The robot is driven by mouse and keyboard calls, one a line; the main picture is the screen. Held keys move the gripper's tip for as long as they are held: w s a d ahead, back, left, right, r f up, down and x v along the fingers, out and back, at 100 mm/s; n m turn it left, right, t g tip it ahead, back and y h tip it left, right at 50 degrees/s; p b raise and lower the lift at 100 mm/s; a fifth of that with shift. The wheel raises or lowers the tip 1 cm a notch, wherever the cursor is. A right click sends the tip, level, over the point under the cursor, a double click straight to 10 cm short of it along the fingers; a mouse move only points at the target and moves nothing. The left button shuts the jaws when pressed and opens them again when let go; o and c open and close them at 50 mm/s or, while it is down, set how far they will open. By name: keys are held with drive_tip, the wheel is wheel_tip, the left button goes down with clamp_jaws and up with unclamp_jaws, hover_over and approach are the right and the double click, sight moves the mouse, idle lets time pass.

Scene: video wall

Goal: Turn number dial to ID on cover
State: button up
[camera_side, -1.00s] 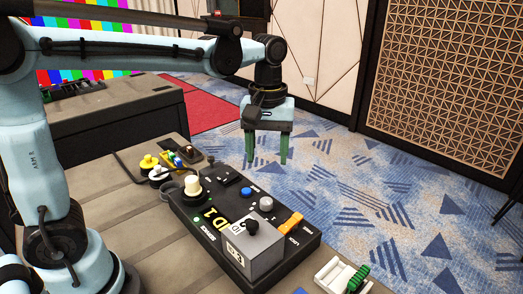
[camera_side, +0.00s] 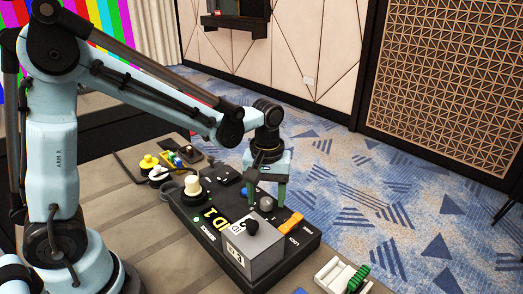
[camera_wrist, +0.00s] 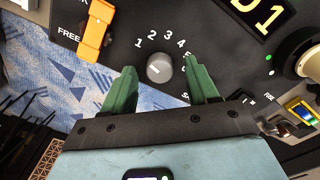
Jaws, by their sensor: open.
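The number dial is a small round grey knob (camera_wrist: 159,67) with digits from 1 upward printed around it; its pointer direction is hard to tell. In the side view the knob (camera_side: 266,204) is on the black panel. My gripper (camera_wrist: 160,62) is open, with its green fingers on either side of the knob; no contact shows. In the side view my gripper (camera_side: 266,200) is low over the panel, pointing down. The grey box-shaped cover (camera_side: 262,263) has a black knob on top, an ID label and what looks like a 3. The yellow panel display (camera_side: 214,219) reads ID 1.
An orange lever (camera_side: 291,224) stands on the panel near the dial; it also shows in the wrist view (camera_wrist: 97,30). A cream knob (camera_side: 192,185) is at the panel's left. A white holder with a green part (camera_side: 340,276) is at the front right.

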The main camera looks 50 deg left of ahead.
drive_tip(key=shift+f, duration=0.15)
drive_tip(key=c, duration=1)
drive_tip(key=shift+c, duration=0.2)
drive_tip(key=m, duration=0.5)
drive_tip(key=shift+m, duration=0.3)
drive_tip(key=m, duration=0.6)
